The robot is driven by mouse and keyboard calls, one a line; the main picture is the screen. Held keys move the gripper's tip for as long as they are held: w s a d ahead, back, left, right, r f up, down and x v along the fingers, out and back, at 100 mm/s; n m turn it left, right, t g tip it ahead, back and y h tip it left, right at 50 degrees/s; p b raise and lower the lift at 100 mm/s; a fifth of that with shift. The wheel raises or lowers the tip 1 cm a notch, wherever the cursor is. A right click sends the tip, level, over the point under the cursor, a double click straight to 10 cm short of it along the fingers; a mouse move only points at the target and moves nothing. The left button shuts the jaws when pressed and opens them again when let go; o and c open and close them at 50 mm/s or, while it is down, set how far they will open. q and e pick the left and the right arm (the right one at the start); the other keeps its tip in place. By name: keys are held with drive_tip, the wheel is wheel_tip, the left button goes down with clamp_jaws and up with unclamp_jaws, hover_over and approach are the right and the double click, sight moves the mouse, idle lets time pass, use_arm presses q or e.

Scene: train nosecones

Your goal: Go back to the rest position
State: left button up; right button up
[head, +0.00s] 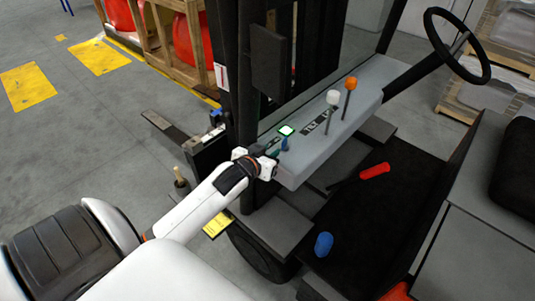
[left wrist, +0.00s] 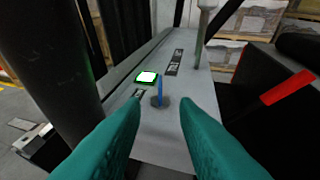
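My left gripper (head: 271,153) reaches the near edge of the forklift's grey console (head: 315,150). In the left wrist view its two teal fingers (left wrist: 161,105) are apart with nothing between their tips. A short blue lever (left wrist: 160,92) stands upright just beyond the fingertips, in line with the gap; it also shows in the head view (head: 284,144). I cannot tell whether the fingers touch it. A small lit green-edged display (left wrist: 146,77) sits beside the lever. My right gripper is not in view.
A white-knobbed lever (head: 333,97) and an orange-knobbed lever (head: 351,83) stand farther along the console. A steering wheel (head: 457,45), a red-handled lever (head: 375,171) and a blue knob (head: 324,243) are to the right. The dark mast (head: 225,70) stands close behind my gripper.

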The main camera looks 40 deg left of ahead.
use_arm(q)
drive_tip(key=shift+s+r, duration=0.1)
drive_tip(key=shift+s, duration=0.15)
idle(0.4)
drive_tip(key=s+d+f+m+g+b, duration=0.15)
drive_tip(key=s+f, duration=0.25)
drive_tip(key=f, duration=0.9)
drive_tip(key=s+f+g+h+b, duration=0.1)
drive_tip(key=s+f+g+b, duration=0.3)
drive_tip(key=f, duration=0.9)
drive_tip(key=s+d+f+g+p, duration=0.1)
drive_tip(key=s+f, duration=0.4)
drive_tip(key=f, duration=0.7)
drive_tip(key=s+d+f+m+g+b, duration=0.1)
drive_tip(key=s+d+f+g, duration=0.1)
drive_tip(key=s+f, duration=0.5)
drive_tip(key=s+d+f+m+g+h+b, duration=0.1)
drive_tip(key=s+d+f+g+b, duration=0.1)
drive_tip(key=s+d+f, duration=0.2)
drive_tip(key=s+d+f+m+g+b, duration=0.1)
drive_tip(key=s+d+f, duration=0.3)
drive_tip(key=s+f, duration=0.6)
drive_tip(key=s+g, duration=0.1)
drive_tip(key=s, duration=0.7)
drive_tip(key=shift+s, duration=0.2)
